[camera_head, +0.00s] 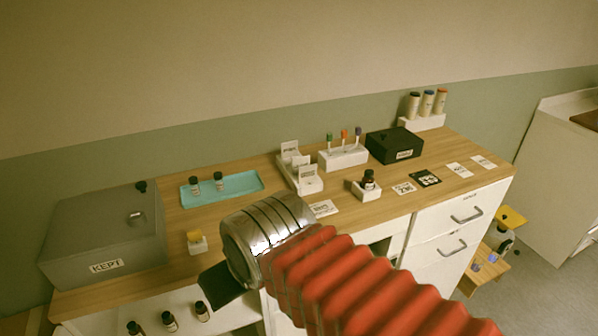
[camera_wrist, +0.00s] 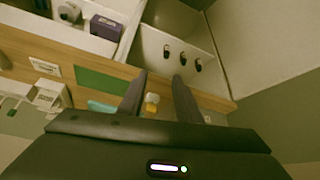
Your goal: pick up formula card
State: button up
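Several printed cards lie on the wooden counter; which one is the formula card I cannot tell for sure. One white card (camera_head: 324,208) lies near the counter's front edge, just right of my arm. A white card with print (camera_wrist: 45,67) also shows at the left in the wrist view. My gripper (camera_wrist: 158,75) is open, its two dark fingers apart with nothing held between them. It is away from the cards, over the counter's front edge. In the head view my arm hides most of it.
A grey KEPT box (camera_head: 105,240), a teal tray (camera_head: 240,193) with two bottles and a yellow-topped item (camera_head: 196,242) stand left. A white card stand (camera_head: 312,186), dark bottle (camera_head: 368,182) and black box (camera_head: 394,146) stand right. Several bottles (camera_wrist: 182,58) stand on a lower shelf.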

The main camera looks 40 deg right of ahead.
jog(key=shift+w, duration=0.4)
jog(key=shift+o, duration=0.5)
jog(key=shift+o, duration=0.7)
jog(key=shift+w+d, duration=0.15)
jog(key=o, duration=0.6)
jog(key=w+d+m+t+h, duration=0.1)
jog(key=w+d+m+h, duration=0.1)
jog(key=w+d, duration=0.3)
jog(key=d, duration=0.2)
jog(key=shift+w+d+r+t, duration=0.25)
jog(key=shift+w+d+t, duration=0.05)
jog(key=shift+d, duration=0.1)
jog(key=shift+o, duration=0.6)
jog(key=w+d+r+m+t+h, duration=0.1)
jog(key=w+d, duration=0.4)
jog(key=d, duration=0.7)
jog(key=t+h, duration=0.1)
jog(key=h, duration=0.1)
jog(key=shift+w+d+r+m+h, duration=0.15)
jog(key=shift+w+d+m+h, duration=0.05)
jog(key=shift+m+h, duration=0.1)
jog(key=d+f+t+y, duration=0.1)
jog(key=d+f+t, duration=0.2)
jog(key=d, duration=0.9)
jog(key=shift+d+f+t+y, duration=0.2)
jog(key=shift+d+t+y, duration=0.15)
jog(key=shift+t, duration=0.55)
